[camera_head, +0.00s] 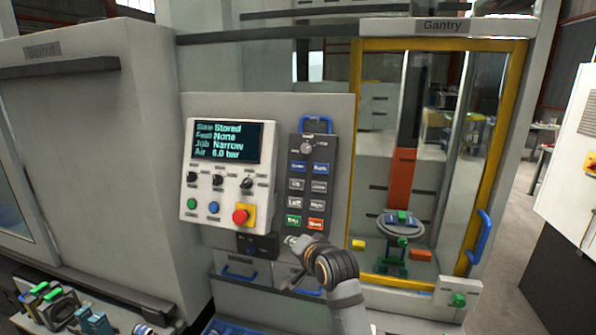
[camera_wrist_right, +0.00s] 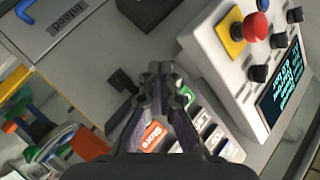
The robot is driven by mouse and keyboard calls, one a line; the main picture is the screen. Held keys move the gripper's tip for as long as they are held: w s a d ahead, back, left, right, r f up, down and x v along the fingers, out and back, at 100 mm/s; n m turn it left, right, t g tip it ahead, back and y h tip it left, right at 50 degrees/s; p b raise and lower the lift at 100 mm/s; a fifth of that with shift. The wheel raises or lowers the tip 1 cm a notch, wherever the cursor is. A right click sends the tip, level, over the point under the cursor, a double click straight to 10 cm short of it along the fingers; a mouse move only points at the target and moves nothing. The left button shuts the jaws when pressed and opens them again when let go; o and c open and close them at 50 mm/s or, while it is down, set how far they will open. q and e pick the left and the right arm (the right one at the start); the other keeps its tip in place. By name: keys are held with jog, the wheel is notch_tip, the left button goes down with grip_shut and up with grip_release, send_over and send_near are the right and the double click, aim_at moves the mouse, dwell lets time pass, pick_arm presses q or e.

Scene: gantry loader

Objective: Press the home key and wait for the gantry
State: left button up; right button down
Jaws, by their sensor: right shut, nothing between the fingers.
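The dark keypad (camera_head: 307,185) hangs right of the control box (camera_head: 222,170), with blue, grey, green and orange keys in two columns. The key labels are too small to read surely, so I cannot tell which is the home key. The screen (camera_head: 228,141) reads State Stored, Fault None, Job Narrow, Air 6.0 bar. The gantry cell (camera_head: 443,27) has a yellow frame; inside stands an orange column (camera_head: 402,180) above a round grey plate. My right gripper (camera_head: 291,241) is shut and empty just below the keypad; in the wrist view its fingers (camera_wrist_right: 160,70) partly cover the keys.
A red stop button (camera_head: 240,216) on a yellow base sits on the control box. A black box (camera_head: 257,246) is mounted below it, left of my right gripper. Blue handles are on the drawers and cell door. Parts with green pieces (camera_head: 45,296) lie at lower left.

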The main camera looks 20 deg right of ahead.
aim_at(298, 166)
notch_tip(298, 166, up, 22)
jog(key=s+a+m+t+y+p, duration=0.1)
jog(key=s+m+t, duration=0.1)
jog(key=m+t, duration=0.1)
jog(key=shift+a+r+t, duration=0.15)
jog(key=shift+a+t, duration=0.25)
jog(key=shift+t, duration=0.1)
jog(key=shift+w, duration=0.1)
jog(key=w+d+f+b, duration=0.2)
jog(key=w+d+f, duration=0.1)
jog(key=w, duration=0.3)
jog(key=shift+w+d, duration=0.35)
jog(key=shift+d, duration=0.5)
jog(key=shift+w+d+f, duration=0.2)
jog(key=shift+w, duration=0.15)
